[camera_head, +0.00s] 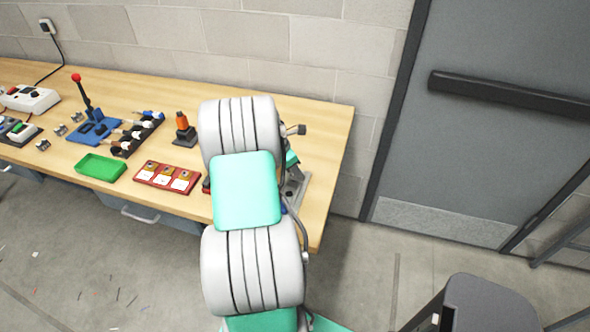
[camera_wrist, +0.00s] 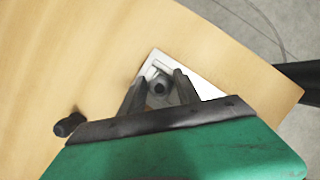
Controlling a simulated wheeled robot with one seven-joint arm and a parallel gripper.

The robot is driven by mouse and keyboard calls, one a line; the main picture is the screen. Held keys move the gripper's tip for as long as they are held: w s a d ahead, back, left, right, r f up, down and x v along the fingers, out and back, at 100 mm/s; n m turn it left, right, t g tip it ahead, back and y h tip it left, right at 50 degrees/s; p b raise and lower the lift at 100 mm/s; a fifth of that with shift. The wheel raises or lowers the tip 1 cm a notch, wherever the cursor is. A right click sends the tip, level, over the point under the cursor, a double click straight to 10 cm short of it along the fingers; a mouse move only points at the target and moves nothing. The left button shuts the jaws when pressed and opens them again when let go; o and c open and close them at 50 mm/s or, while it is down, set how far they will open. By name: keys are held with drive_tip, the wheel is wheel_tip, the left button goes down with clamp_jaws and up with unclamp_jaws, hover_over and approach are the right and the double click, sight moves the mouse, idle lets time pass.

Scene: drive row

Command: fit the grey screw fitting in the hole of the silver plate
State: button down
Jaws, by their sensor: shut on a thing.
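My gripper (camera_wrist: 163,74) is shut on the grey screw fitting (camera_wrist: 159,88), a small round dark-grey piece between the two fingers in the wrist view. The silver plate (camera_wrist: 207,88) lies on the wooden table under the fingers, and the fitting shows over its left part. The hole is not visible, and I cannot tell whether the fitting touches the plate or sits above it. Only a grey part of the plate (camera_head: 294,194) shows at the arm's right side.
The wooden table (camera_head: 335,135) ends just right of the plate. To the left stand a red tray with cards (camera_head: 167,177), a green tray (camera_head: 101,167), an orange-and-black piece (camera_head: 184,128) and a blue lever stand (camera_head: 95,128). A dark knob (camera_wrist: 70,124) lies left in the wrist view.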

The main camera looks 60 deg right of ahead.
drive_tip(key=c, duration=0.8)
unclamp_jaws()
drive_tip(key=v, duration=0.7)
drive_tip(key=shift+r+b, duration=0.4)
drive_tip(key=shift+b, duration=0.05)
